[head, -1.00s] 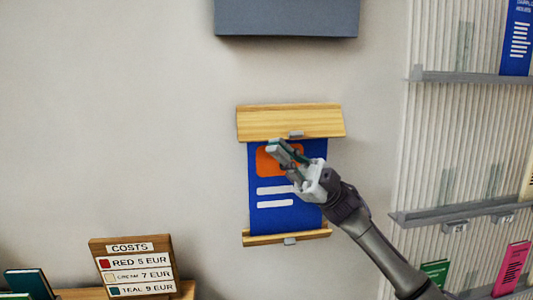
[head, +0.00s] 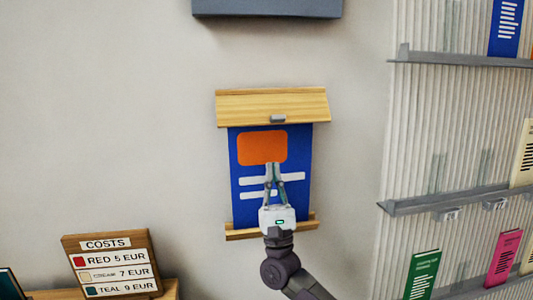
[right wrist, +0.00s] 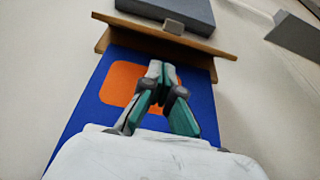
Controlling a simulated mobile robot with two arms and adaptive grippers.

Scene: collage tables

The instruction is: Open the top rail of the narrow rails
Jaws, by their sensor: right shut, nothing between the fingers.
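The wooden top rail (head: 262,106) spans the upper edge of a blue poster (head: 241,193) on the wall. It shows as a broad slanted board with a small grey tab (head: 278,118) at its lower edge. In the right wrist view the top rail (right wrist: 125,32) juts out from the wall above the poster. The thin bottom rail (head: 244,233) runs along the poster's lower end. My right gripper (head: 271,166) points up in front of the poster, below the top rail and apart from it. Its fingers (right wrist: 160,66) are together and empty. My left gripper is not in view.
A grey box (head: 268,7) is on the wall above. Ribbed shelving (head: 399,140) with grey ledges and leaflets stands at the right. A wooden costs sign (head: 145,240) stands at the lower left. The wall left of the poster is clear.

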